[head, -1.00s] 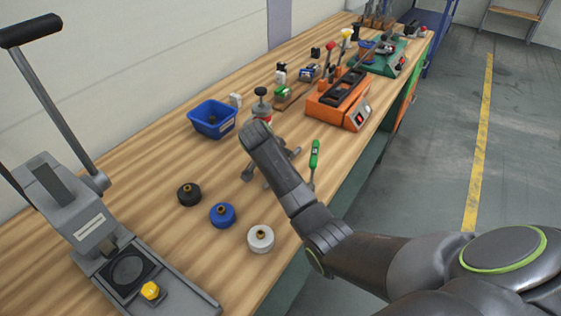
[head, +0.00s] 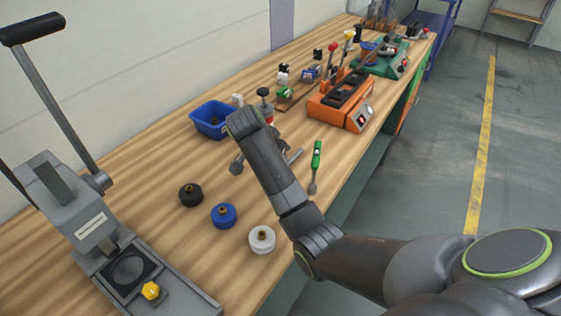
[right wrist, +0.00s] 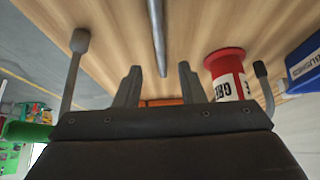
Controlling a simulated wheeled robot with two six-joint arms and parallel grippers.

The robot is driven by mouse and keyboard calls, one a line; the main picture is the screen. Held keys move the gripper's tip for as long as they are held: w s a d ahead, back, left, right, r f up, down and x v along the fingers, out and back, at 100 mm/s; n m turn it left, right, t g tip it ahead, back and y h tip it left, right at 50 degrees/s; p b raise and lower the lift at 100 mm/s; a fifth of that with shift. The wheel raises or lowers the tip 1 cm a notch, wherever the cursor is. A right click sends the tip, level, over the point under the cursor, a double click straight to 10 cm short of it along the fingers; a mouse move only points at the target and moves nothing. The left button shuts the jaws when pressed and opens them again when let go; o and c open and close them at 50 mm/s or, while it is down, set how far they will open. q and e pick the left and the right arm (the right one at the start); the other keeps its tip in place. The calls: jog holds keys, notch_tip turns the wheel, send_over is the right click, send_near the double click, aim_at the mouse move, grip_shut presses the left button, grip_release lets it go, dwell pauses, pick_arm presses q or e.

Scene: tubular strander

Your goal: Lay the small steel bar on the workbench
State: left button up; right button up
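The small steel bar (right wrist: 156,35) is a thin grey rod lying on the wooden workbench (right wrist: 115,25). In the right wrist view it runs down from the top edge toward the gap of my right gripper (right wrist: 160,72). My left gripper is not in view.
A green-handled tool (head: 316,155) lies right of the bar. A red-and-white can (right wrist: 228,75) and a blue bin (head: 211,119) are close by. Black, blue and white spools (head: 262,240) stand in front, and an orange device (head: 340,100) behind.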

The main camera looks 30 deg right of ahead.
jog(key=v, duration=0.5)
jog(key=shift+r+p, duration=0.1)
jog(key=shift+p, duration=0.3)
